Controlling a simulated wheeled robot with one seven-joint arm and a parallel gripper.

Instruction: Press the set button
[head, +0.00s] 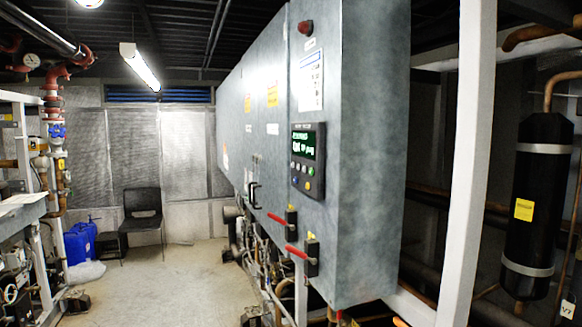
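A black control panel (316,176) is mounted on the face of the large grey cabinet (357,150), right of the picture's middle. Its screen (304,145) is lit with green and white text. Small round buttons (303,175) sit below the screen, some of them coloured. Their labels are too small to read, so I cannot tell which one is the set button. My gripper is not in view.
Two red-handled levers (285,225) stick out below the panel. A white post (468,160) and a black cylinder (538,200) stand at right. Pipes and valves (55,130) line the left side. A black chair (142,212) stands at the back. The floor (150,285) between is mostly clear.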

